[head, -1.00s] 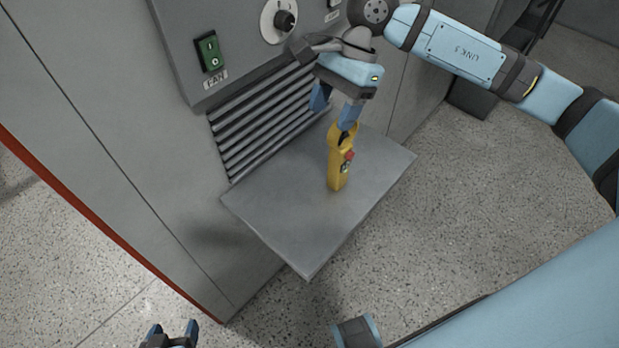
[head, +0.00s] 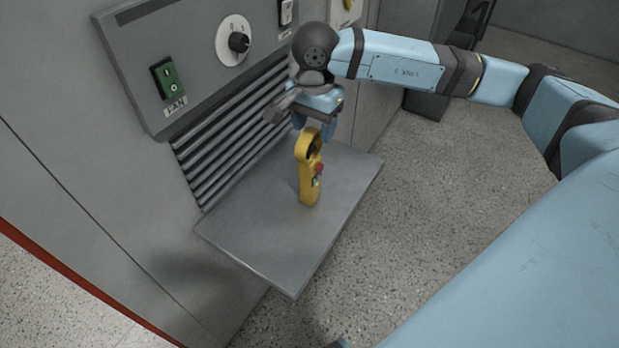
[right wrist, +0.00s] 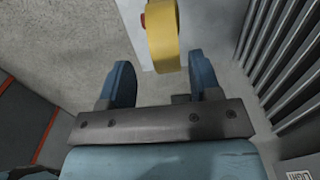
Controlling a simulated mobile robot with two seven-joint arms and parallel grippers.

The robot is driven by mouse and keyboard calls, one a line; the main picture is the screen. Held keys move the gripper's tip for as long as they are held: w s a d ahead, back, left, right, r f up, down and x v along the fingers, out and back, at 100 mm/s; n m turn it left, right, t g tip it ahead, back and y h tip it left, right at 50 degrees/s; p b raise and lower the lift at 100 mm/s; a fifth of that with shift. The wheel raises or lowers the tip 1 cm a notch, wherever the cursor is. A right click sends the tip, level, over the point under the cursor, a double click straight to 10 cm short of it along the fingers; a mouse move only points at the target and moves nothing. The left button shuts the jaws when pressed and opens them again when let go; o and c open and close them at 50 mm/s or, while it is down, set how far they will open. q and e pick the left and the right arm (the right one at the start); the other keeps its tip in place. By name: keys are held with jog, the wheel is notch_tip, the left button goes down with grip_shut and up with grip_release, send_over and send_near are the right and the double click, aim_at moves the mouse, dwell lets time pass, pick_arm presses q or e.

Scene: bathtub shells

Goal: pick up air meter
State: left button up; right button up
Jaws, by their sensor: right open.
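The air meter (head: 308,180) is a yellow handheld device with a red button and a dark dial. It stands upright on a grey shelf (head: 245,228) in the head view. My right gripper (head: 313,127) is at its top end, pointing down, with its fingers partly hidden behind the meter. In the right wrist view, the open fingers (right wrist: 162,78) are apart with nothing between them. The yellow meter (right wrist: 163,38) shows just beyond the fingertips, roughly in line with the gap. Whether a finger touches it I cannot tell. My left gripper is out of view.
A grey cabinet rises behind the shelf, with a vent grille (head: 235,135), a green fan switch (head: 167,78) and a round knob (head: 238,42) close to my right gripper. The shelf around the meter is bare. Open speckled floor (head: 440,190) lies to the right.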

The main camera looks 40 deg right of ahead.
aim_at(309, 143)
jog(key=f, duration=0.5)
jog(key=shift+w+a, duration=0.25)
jog(key=shift+a, duration=0.1)
grip_shut()
